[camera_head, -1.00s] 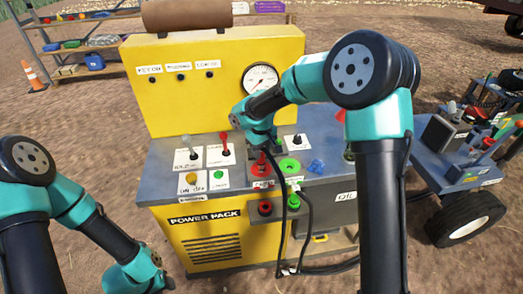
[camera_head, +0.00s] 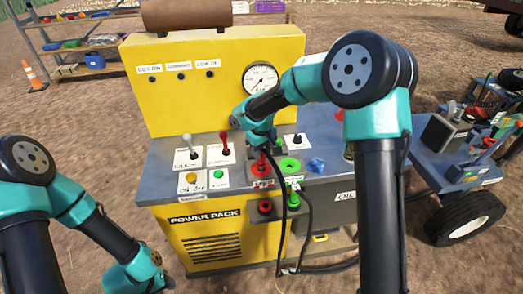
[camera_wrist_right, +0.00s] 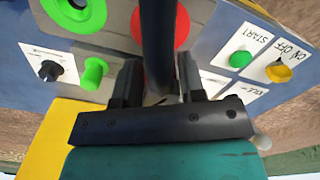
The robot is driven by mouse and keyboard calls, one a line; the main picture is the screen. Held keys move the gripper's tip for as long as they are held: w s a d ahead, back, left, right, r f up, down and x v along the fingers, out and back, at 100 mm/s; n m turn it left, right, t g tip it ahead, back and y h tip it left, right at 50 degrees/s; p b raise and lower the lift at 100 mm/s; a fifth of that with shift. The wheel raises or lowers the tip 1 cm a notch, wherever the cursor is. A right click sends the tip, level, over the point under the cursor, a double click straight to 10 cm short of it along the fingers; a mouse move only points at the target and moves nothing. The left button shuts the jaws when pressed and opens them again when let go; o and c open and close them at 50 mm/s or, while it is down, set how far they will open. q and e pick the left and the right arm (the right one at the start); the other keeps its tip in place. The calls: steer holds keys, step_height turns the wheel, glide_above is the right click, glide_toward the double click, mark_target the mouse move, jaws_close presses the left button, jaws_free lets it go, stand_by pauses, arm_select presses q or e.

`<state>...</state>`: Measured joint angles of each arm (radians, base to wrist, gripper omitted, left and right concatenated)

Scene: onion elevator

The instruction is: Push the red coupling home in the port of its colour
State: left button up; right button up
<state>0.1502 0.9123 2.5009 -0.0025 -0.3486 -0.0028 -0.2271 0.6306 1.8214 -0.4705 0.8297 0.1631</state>
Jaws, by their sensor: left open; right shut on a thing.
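In the right wrist view a black hose (camera_wrist_right: 158,40) comes up between my fingers (camera_wrist_right: 160,88) and crosses the red port (camera_wrist_right: 181,28). The coupling's lower end is hidden, so I cannot tell how deep it sits.
Levers (camera_head: 226,143) and buttons stand to the left. A yellow back panel (camera_head: 200,100) rises behind.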

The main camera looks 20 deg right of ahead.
mark_target(262, 163)
steer(key=shift+s+f, duration=0.1)
steer(key=shift+f, duration=1.5)
stand_by(4.8)
steer(key=o, duration=1.5)
steer(key=shift+r, duration=0.1)
steer(key=shift+o, duration=0.2)
